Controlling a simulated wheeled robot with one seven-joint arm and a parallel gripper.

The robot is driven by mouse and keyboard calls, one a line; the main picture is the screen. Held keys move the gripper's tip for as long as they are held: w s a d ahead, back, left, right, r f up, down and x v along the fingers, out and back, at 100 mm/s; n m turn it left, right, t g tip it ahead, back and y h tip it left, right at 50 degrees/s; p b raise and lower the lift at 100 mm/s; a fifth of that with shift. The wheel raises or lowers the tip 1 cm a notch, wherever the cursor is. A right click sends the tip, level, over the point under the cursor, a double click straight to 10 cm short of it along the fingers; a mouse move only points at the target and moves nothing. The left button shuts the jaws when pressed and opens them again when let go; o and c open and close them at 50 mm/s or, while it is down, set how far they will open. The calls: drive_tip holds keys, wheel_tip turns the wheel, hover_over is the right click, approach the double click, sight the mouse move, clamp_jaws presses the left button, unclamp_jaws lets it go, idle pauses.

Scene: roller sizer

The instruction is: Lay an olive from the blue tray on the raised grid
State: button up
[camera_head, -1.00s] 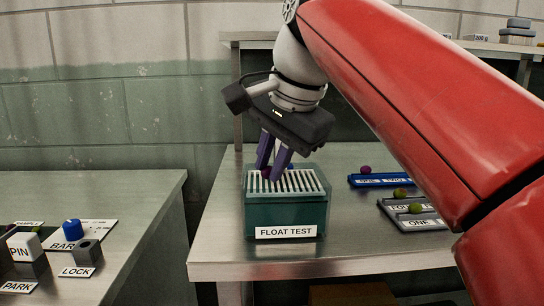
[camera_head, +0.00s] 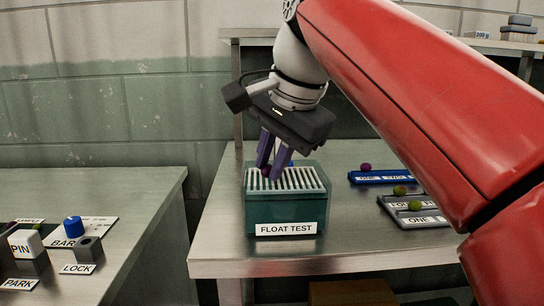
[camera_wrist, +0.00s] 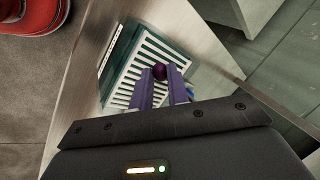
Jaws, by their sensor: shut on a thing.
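My gripper (camera_head: 270,172) is over the raised grid (camera_head: 305,180), its purple fingers pointing down. It is shut on a dark purple olive (camera_wrist: 159,72), which shows between the fingertips in the wrist view. The white-slatted grid (camera_wrist: 150,50) tops a green box labelled FLOAT TEST. The olive is at or just above the slats; I cannot tell whether it touches them. The blue tray (camera_head: 374,180), labelled ONE and TWO, lies on the bench to the right with another purple olive (camera_head: 365,167) at its back edge.
A grey tray (camera_head: 425,222) with green olives (camera_head: 415,205) lies right of the box, partly behind my red arm. A left bench (camera_head: 125,205) holds a blue knob (camera_head: 73,227) and labelled blocks. Bare steel bench lies in front of the box.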

sight(273, 184)
idle(0.8)
drive_tip(key=o, duration=0.7)
drive_tip(key=shift+o, duration=0.6)
drive_tip(key=shift+o, duration=1.3)
wheel_tip(273, 184, up, 3)
drive_tip(key=p, duration=0.3)
drive_tip(key=shift+f, duration=0.2)
drive_tip(key=shift+r, duration=2.2)
drive_tip(key=shift+s, duration=0.1)
